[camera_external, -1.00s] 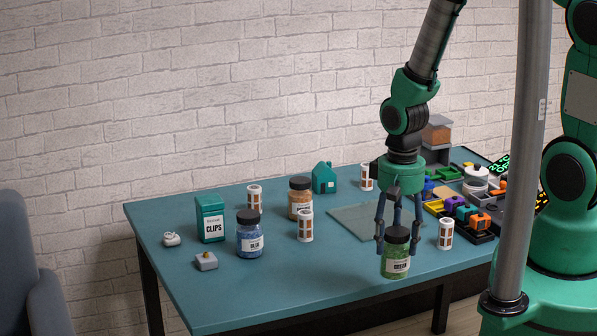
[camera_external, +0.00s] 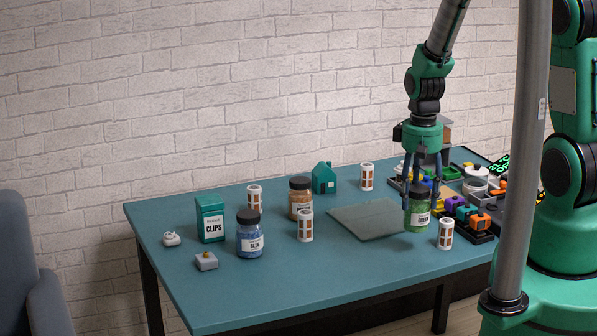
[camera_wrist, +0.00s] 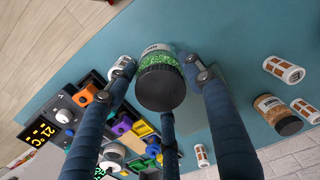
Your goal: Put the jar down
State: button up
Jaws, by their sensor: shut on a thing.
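The green jar (camera_external: 417,215) has a dark lid, a white label and green contents. My gripper (camera_external: 421,190) is shut on it from above, and the jar hangs upright between the fingers. In the external view it is at the right edge of the grey-green mat (camera_external: 362,222); I cannot tell whether its base touches the surface. In the wrist view the jar (camera_wrist: 158,56) shows lid-on between my fingers (camera_wrist: 160,75).
A white-and-brown spool (camera_external: 445,234) stands close to the jar's right. A crowded organiser tray (camera_external: 478,236) lies behind it. A blue jar (camera_external: 250,240), an orange jar (camera_external: 300,203) and a clips box (camera_external: 210,222) stand to the left. The mat is bare.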

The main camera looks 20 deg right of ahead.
jog(key=shift+w+d, duration=0.2)
jog(key=shift+d, duration=0.05)
jog(key=shift+w, duration=0.1)
jog(key=w+f+b, duration=0.1)
jog(key=w, duration=1.4)
jog(key=shift+w+d+f, duration=0.2)
jog(key=shift+w+d, duration=0.05)
jog(key=shift+w, duration=0.15)
jog(key=shift+f+b, duration=0.4)
jog(key=shift+f, duration=1.35)
jog(key=shift+f, duration=0.15)
jog(key=o, duration=1.5)
